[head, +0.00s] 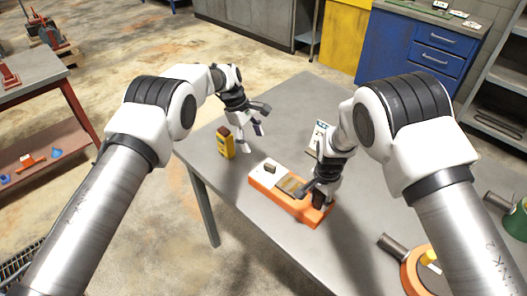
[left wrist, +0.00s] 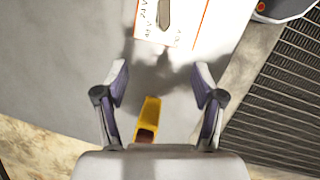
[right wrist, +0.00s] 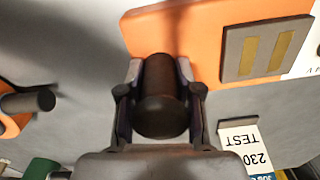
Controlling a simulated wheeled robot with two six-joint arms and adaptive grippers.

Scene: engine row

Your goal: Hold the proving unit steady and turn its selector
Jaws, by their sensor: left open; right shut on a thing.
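The proving unit (head: 298,206) is an orange block lying on the grey table, with a white panel at its far-left end. A dark bar-shaped selector (head: 270,169) sits on that panel; it also shows at the top of the left wrist view (left wrist: 163,14). My right gripper (right wrist: 160,75) is shut on a black upright grip (right wrist: 160,100) at the unit's other end. My left gripper (head: 260,118) is open and empty above the table, beyond the panel and apart from the selector. In the left wrist view its fingers (left wrist: 162,80) are spread wide.
A yellow device (head: 226,142) stands on the table left of the unit. A card marked 230 TEST (right wrist: 243,138) lies beyond the unit. An orange round item (head: 413,272) and grey cylinders are at the lower right. The table (head: 345,250) is bare in front of the unit.

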